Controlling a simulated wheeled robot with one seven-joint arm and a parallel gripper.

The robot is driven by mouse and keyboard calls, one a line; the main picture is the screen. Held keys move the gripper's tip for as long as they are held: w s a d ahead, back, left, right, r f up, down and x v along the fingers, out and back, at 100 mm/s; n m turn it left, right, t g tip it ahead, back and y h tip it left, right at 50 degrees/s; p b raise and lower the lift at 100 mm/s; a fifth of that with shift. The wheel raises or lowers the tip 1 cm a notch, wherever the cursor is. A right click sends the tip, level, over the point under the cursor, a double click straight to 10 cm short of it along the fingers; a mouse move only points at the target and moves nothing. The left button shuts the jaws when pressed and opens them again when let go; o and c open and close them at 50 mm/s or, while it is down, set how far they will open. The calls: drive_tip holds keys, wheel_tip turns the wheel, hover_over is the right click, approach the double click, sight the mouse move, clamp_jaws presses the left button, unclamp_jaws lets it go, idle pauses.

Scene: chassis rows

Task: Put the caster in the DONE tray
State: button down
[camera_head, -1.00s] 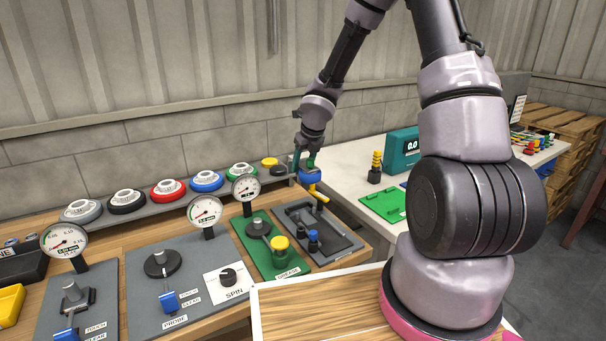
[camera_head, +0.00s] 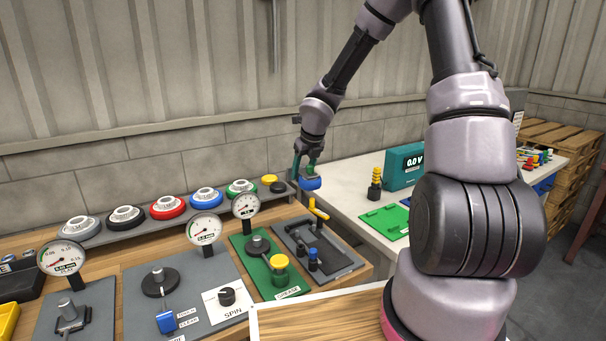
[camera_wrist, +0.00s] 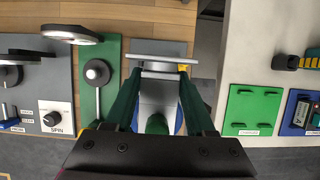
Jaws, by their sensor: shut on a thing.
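My gripper (camera_head: 308,171) is above the right end of the wooden bench and shut on the caster (camera_head: 311,184), whose blue part shows below the fingers. In the wrist view the green fingers of my gripper (camera_wrist: 160,82) flank the caster's grey body, and its flat grey plate (camera_wrist: 165,60) lies across the fingertips. The caster hangs just above a yellow handle (camera_head: 318,209) on the dark grey fixture and looks clear of it. A black tray (camera_head: 20,286) is cut off at the far left edge; I cannot read a DONE label on it now.
Gauge stands and a green grease plate (camera_head: 250,243) line the bench. Coloured round parts sit on a rear shelf (camera_head: 140,236). The white table (camera_head: 350,197) at right holds a green plate (camera_head: 388,218) and a teal meter (camera_head: 404,166). A yellow bin (camera_head: 7,322) is at lower left.

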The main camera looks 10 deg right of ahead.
sight(303, 169)
drive_tip(key=shift+r, duration=1.75)
drive_tip(key=shift+f, duration=0.1)
